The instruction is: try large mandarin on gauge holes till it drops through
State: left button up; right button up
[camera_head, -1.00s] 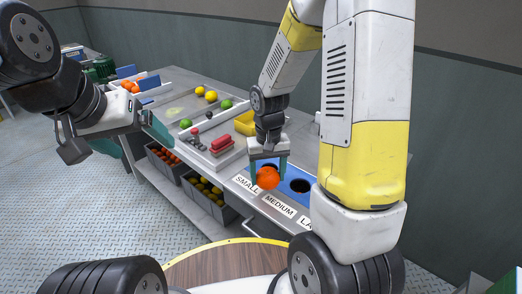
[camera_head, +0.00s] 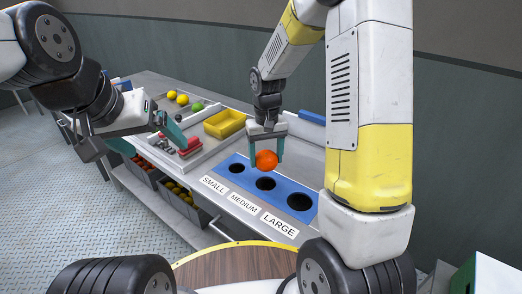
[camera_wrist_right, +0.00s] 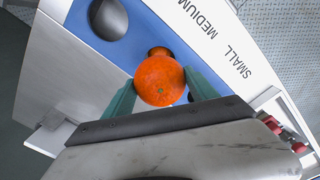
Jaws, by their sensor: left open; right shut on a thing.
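The large mandarin (camera_head: 266,160) is bright orange and held between the teal fingers of my right gripper (camera_head: 267,163). In the right wrist view the mandarin (camera_wrist_right: 160,80) sits between both fingertips, partly covering the holes behind it. The blue gauge plate (camera_head: 283,192) has small (camera_head: 237,168), medium (camera_head: 266,184) and large (camera_head: 300,202) holes, with printed labels in front. The mandarin appears above the plate, near the small and medium holes; its exact height is hard to tell. My left gripper (camera_head: 145,139) is open and empty at the left, away from the plate.
A yellow tray (camera_head: 225,123) stands behind the plate. Red pieces (camera_head: 190,146) and several yellow and green fruits (camera_head: 183,99) lie on the bench to the left. Crates of fruit (camera_head: 180,196) stand below the bench.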

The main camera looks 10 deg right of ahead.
aim_at(266, 165)
jog(key=shift+f, duration=1.5)
jog(key=shift+f, duration=0.25)
jog(key=shift+f, duration=1.2)
jog(key=shift+f, duration=0.25)
jog(key=o, duration=1.6)
jog(key=shift+r, duration=3.9)
